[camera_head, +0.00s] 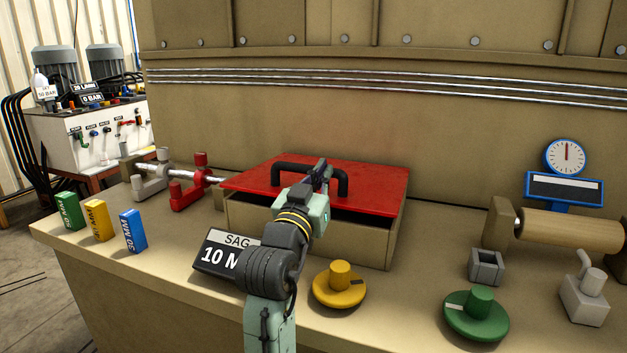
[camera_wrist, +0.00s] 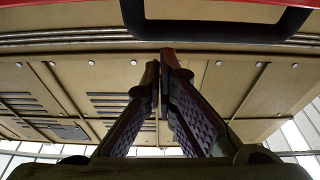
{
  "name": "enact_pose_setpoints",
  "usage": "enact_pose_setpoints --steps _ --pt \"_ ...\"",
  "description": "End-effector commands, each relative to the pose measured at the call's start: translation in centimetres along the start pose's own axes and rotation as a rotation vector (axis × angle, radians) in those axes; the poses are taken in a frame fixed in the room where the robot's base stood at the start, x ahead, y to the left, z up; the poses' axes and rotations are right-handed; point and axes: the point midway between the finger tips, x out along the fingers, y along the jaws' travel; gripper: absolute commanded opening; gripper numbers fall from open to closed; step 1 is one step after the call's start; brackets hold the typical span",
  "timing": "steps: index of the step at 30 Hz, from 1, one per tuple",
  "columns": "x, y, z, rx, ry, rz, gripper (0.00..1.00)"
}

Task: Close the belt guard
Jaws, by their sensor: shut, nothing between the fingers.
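The belt guard is a red lid (camera_head: 385,183) with a black bar handle (camera_head: 343,182), on a tan box (camera_head: 362,239). A dark gap shows between the lid's front edge and the box, widest toward the right, so the lid stands slightly raised. My gripper (camera_head: 323,167) is shut and empty, at the handle in the head view; whether it touches the handle cannot be told. In the wrist view my shut fingertips (camera_wrist: 161,55) point up, just below the black handle (camera_wrist: 130,14) and red lid (camera_wrist: 60,3). My arm hides part of the box front.
A sign reading SAG 10 (camera_head: 222,256) stands left of my arm. A yellow knob (camera_head: 340,285) is in front of the box, and a green knob (camera_head: 477,315) is farther right. A red clamp (camera_head: 188,188) stands to the left. A wooden roller (camera_head: 570,229) lies at right.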

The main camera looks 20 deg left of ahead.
Motion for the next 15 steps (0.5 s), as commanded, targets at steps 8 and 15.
enact_pose_setpoints --steps 8,15 --pt "-1.4 -0.2 3.1 -0.003 -0.004 -0.005 0.00" --pt "-1.5 -0.1 3.5 -0.001 -0.002 -0.005 0.00"
